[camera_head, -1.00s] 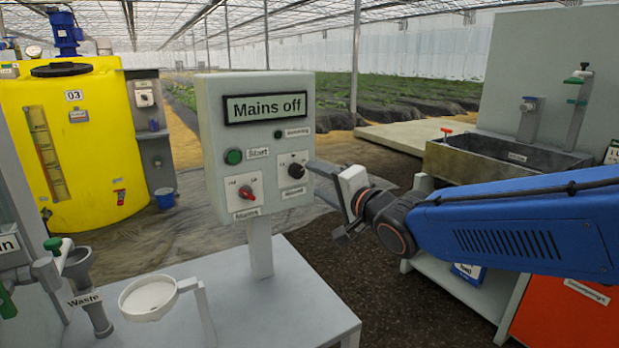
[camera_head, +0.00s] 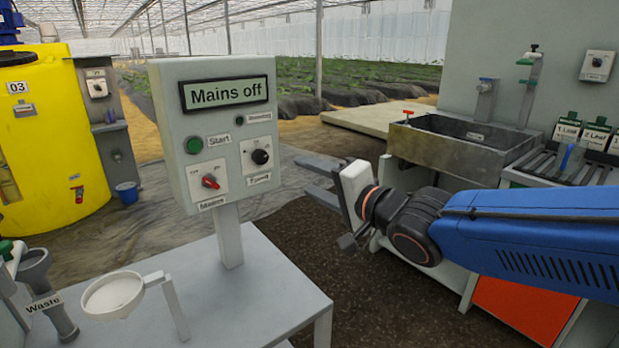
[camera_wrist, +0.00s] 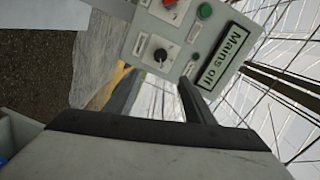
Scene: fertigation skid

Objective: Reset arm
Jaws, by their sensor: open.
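My gripper (camera_head: 322,180) is in the head view, to the right of the grey control box (camera_head: 222,130), with its two fingers pointing left toward it. The fingers are apart with nothing between them, and a gap shows between them and the box. In the wrist view my gripper (camera_wrist: 162,100) has its fingers spread, with the control box (camera_wrist: 205,45) beyond them, seen tilted. The box's display (camera_head: 224,93) reads "Mains off". It carries a green Start button (camera_head: 194,145), a red mains knob (camera_head: 211,181) and a black knob (camera_head: 261,156).
The box stands on a post on a grey bench (camera_head: 235,300) with a white round dish (camera_head: 113,294) and a Waste funnel (camera_head: 45,290). A yellow tank (camera_head: 55,140) is at left. A sink (camera_head: 455,145) and labelled bottles (camera_head: 580,130) are at right. Dark floor lies between.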

